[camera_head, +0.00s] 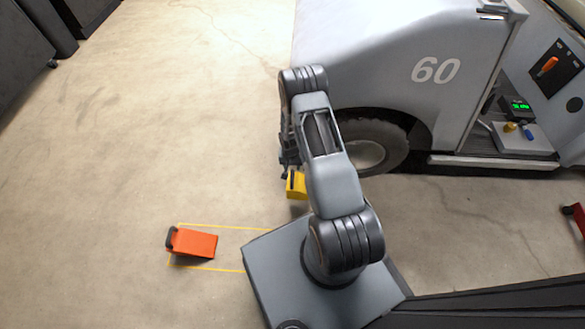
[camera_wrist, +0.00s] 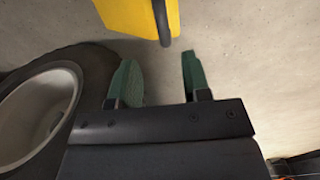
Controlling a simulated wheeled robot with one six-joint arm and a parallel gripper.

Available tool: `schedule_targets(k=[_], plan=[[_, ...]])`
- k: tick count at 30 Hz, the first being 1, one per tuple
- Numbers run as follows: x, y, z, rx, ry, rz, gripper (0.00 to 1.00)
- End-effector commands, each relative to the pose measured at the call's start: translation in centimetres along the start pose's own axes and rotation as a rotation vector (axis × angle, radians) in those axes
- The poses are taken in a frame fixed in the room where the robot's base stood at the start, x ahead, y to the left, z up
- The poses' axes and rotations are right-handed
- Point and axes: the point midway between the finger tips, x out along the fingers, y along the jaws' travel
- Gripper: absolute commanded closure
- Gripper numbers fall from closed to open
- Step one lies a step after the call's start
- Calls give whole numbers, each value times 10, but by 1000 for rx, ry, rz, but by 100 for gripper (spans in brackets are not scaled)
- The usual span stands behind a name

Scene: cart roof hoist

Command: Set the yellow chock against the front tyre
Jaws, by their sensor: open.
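The yellow chock (camera_head: 297,188) is on the floor just left of the front tyre (camera_head: 395,140), partly hidden by my arm. In the wrist view the chock (camera_wrist: 133,14) is cut off at the top edge, with a dark handle (camera_wrist: 162,22) on its side. The tyre (camera_wrist: 95,68) is at the left there, and a narrow strip of floor seems to part it from the chock. My gripper (camera_wrist: 160,76) is open, its two green fingers apart with nothing between them. The chock lies just past the fingertips. In the head view the fingers are hard to make out.
An orange chock (camera_head: 196,243) with a dark handle lies in a yellow floor outline at the lower left. The grey cart (camera_head: 400,50) marked 60 fills the upper right. A red object (camera_head: 577,215) is at the right edge. Floor (camera_head: 150,110) at left is clear.

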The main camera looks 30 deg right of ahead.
Motion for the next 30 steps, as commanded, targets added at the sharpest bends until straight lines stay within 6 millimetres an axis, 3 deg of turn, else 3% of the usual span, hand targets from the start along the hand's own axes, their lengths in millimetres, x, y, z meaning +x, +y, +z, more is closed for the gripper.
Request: schedule_targets(k=[5, 8, 11, 16, 21, 24, 30], plan=[[-21, -1, -1, -3, 2, -1, 56], [-45, -5, -6, -19, 15, -4, 56], [-90, -12, -11, -53, 38, -8, 56], [-198, -23, -1, -148, 86, -21, 56], [-296, -23, 38, -251, 133, -38, 56], [-341, -19, 69, -310, 160, -50, 56], [-395, -4, 130, -411, 203, -73, 56]])
